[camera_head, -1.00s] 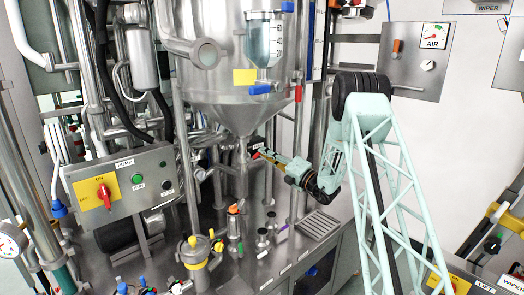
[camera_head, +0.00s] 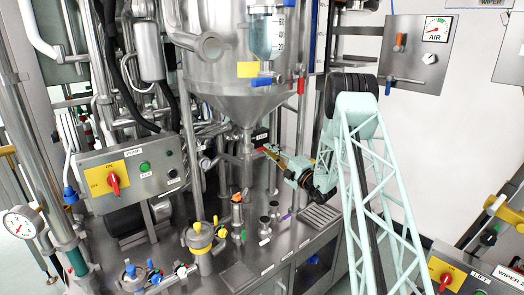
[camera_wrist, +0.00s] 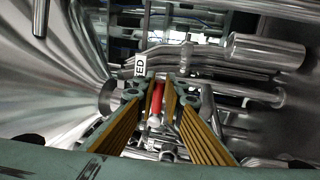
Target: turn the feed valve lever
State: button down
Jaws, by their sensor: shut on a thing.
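The feed valve lever (camera_wrist: 156,98) is a red handle with a pale rounded end. It shows in the wrist view between the ribbed yellow-brown fingers of my gripper (camera_wrist: 162,108), which is shut on it. A white label ending in "ED" (camera_wrist: 139,66) sits just beyond the lever. In the head view my gripper (camera_head: 270,151) is beside the outlet pipe (camera_head: 246,145) under the steel cone vessel (camera_head: 240,100). Only a small bit of red shows there between the fingers, and the valve body is mostly hidden.
The vessel wall (camera_wrist: 50,85) is close at left in the wrist view, with pipes (camera_wrist: 255,92) crossing behind and at right. In the head view, a pump panel (camera_head: 130,172) stands at left, an upright post (camera_head: 297,150) is near my gripper, and small valves (camera_head: 237,215) stand on the deck below.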

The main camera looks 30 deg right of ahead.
jog(key=shift+f, duration=0.1)
jog(key=c, duration=2.7)
grip_release()
jog(key=shift+s, duration=0.15)
jog(key=shift+v, duration=5.9)
